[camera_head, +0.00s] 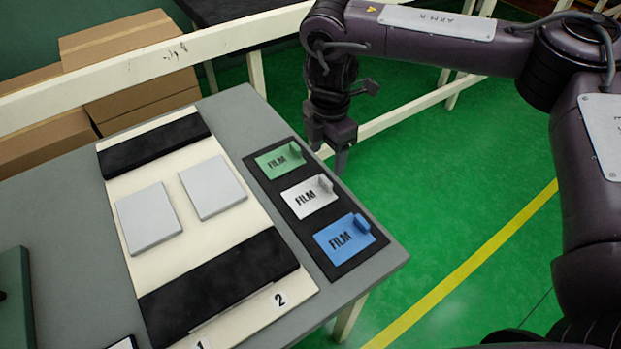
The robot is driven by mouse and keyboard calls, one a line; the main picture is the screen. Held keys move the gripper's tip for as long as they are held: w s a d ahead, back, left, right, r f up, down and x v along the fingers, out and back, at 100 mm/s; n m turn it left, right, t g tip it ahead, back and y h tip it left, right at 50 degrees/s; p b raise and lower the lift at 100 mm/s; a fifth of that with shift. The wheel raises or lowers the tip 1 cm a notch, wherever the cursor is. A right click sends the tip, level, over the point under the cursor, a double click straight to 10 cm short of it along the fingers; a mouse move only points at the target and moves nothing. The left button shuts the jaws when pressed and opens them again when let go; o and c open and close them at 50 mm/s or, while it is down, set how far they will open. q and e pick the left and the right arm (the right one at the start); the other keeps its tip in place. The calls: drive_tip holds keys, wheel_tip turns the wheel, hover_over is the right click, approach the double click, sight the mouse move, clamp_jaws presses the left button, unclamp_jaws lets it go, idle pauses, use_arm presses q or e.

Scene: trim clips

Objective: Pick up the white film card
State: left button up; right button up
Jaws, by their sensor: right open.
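The white film card (306,199) lies flat on a black mat (338,269) near the right edge of the grey table. It has a small grey tab at its right end. It sits between a green film card (275,163) and a blue film card (340,239), each with a tab in its own colour. My right gripper (341,160) is up and to the right of the white card, just past the table's edge, pointing down. It holds nothing that I can see. My left gripper is not in view.
A cream board (190,161) with two black strips and two light grey pads (149,217) (212,187) lies left of the mat. Cardboard boxes (130,60) stand behind a cream rail (150,58). Green floor is open to the right.

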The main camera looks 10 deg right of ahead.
sight(327, 179)
drive_tip(key=f, duration=0.2)
drive_tip(key=s+f+p, duration=0.1)
drive_tip(key=f, duration=0.1)
drive_tip(key=shift+d, duration=0.1)
wheel_tip(327, 179, down, 2)
drive_tip(key=shift+w+f+p, duration=0.15)
drive_tip(key=shift+f+p, duration=0.05)
drive_tip(key=shift+p, duration=0.1)
drive_tip(key=shift+f, duration=0.25)
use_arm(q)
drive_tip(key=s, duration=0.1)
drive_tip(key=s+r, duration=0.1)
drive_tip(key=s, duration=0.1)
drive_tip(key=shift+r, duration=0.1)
use_arm(e)
drive_tip(key=c, duration=1.1)
